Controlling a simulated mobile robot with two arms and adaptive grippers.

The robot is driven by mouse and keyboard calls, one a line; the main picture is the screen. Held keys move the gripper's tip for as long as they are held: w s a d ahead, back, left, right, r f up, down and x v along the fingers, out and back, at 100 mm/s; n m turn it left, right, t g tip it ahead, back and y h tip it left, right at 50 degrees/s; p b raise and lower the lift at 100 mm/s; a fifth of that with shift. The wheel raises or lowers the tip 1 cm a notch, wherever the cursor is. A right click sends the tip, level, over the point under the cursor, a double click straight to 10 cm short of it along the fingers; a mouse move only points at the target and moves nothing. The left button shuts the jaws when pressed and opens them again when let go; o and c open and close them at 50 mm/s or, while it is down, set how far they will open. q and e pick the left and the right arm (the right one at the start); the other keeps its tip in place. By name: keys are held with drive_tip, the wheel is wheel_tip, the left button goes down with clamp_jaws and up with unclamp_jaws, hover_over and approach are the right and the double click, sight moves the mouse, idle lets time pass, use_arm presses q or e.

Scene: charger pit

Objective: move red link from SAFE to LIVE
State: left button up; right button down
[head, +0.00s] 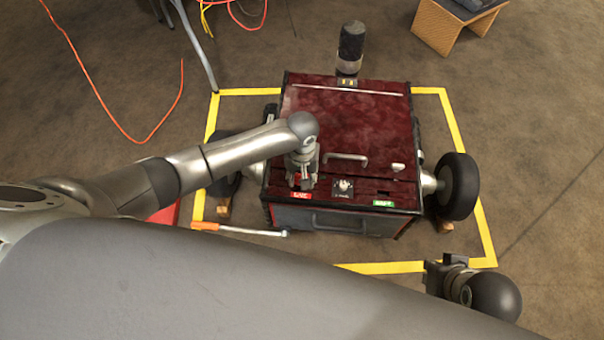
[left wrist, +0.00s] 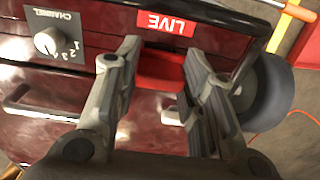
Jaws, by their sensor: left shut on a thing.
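The dark red charger box (head: 350,125) has a red LIVE label (head: 300,196) at its front left, and a green label (head: 383,203) at its front right. My left gripper (head: 303,182) points down over the LIVE end of the front panel. In the left wrist view the red link (left wrist: 158,70) lies between my left fingers, just beside the LIVE label (left wrist: 167,23), and the fingers are shut on it. Whether the link is fully seated cannot be told. My right gripper (head: 440,275) shows only partly at the lower right, its fingers unclear.
A channel knob (head: 343,186) stands between the two labels, and a handle (head: 345,157) is on the lid. A wheel (head: 458,187) is at the right. An orange-handled bar (head: 240,229) lies in front. Yellow tape (head: 465,120) frames the floor.

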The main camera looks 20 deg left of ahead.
use_arm(q)
drive_tip(key=shift+f, duration=0.85)
use_arm(e)
drive_tip(key=shift+f, duration=0.15)
drive_tip(key=shift+w, duration=0.1)
use_arm(q)
drive_tip(key=shift+f, duration=0.3)
use_arm(e)
drive_tip(key=shift+w+a, duration=0.1)
drive_tip(key=shift+w, duration=0.15)
use_arm(q)
drive_tip(key=shift+f, duration=0.1)
use_arm(e)
drive_tip(key=shift+w+t, duration=0.15)
drive_tip(key=shift+t, duration=0.15)
use_arm(q)
drive_tip(key=shift+f+b, duration=0.15)
drive_tip(key=shift+b, duration=0.15)
drive_tip(key=o, duration=1.1)
use_arm(e)
drive_tip(key=shift+w+a, duration=0.1)
drive_tip(key=shift+w, duration=0.15)
